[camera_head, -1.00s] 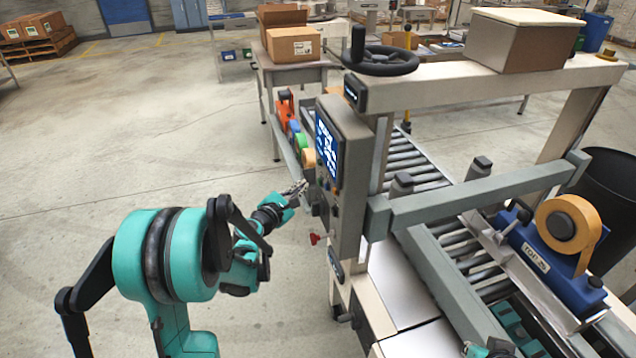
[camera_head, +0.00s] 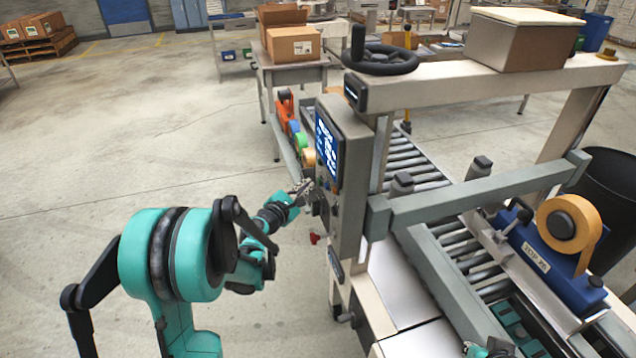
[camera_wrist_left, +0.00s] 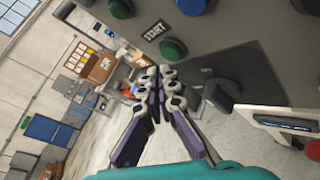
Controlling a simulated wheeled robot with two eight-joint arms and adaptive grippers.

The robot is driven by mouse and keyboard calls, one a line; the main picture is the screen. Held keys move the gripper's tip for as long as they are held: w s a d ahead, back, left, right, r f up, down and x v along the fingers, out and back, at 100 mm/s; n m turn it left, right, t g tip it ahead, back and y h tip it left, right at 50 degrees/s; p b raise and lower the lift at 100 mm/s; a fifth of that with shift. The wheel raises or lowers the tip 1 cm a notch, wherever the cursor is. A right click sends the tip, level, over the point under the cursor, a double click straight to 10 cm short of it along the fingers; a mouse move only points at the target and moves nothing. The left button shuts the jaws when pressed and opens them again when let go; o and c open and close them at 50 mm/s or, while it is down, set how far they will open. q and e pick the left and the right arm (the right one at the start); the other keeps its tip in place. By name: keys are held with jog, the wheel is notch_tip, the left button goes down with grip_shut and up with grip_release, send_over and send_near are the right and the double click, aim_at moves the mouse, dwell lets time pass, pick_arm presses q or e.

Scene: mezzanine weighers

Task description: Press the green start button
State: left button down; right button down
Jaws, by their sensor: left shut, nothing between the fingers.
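The control box (camera_head: 340,180) with a lit screen stands on the machine's near left side. In the left wrist view, a green button (camera_wrist_left: 172,48) sits beside a START label (camera_wrist_left: 155,30) on the grey panel. A second, darker green button (camera_wrist_left: 121,8) is at the top edge. My left gripper (camera_head: 304,188) is at the box's lower left, in front of its buttons. In the left wrist view its fingers (camera_wrist_left: 160,72) are shut and empty, just below the START-side green button. I cannot tell whether they touch it.
A blue button (camera_wrist_left: 193,5) is near the green ones. A red knob (camera_head: 314,238) sticks out below the box. A grey crossbar (camera_head: 480,193) and tape head (camera_head: 553,262) lie to the right over the rollers. The floor at left is clear.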

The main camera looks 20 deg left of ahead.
dwell(0.7)
pick_arm(q)
jog(key=shift+w+d, duration=0.25)
jog(key=shift+d, duration=0.1)
jog(key=shift+w+d, duration=0.25)
jog(key=shift+d, duration=0.1)
dwell(0.7)
jog(key=shift+a, duration=0.1)
jog(key=shift+s+a, duration=0.5)
jog(key=shift+a, duration=0.1)
jog(key=shift+s+a+b, duration=0.25)
jog(key=shift+s+a, duration=0.55)
jog(key=shift+a, duration=0.2)
jog(key=shift+s+a+b, duration=0.2)
jog(key=shift+s+a, duration=0.55)
jog(key=shift+a, duration=0.25)
jog(key=shift+d, duration=0.1)
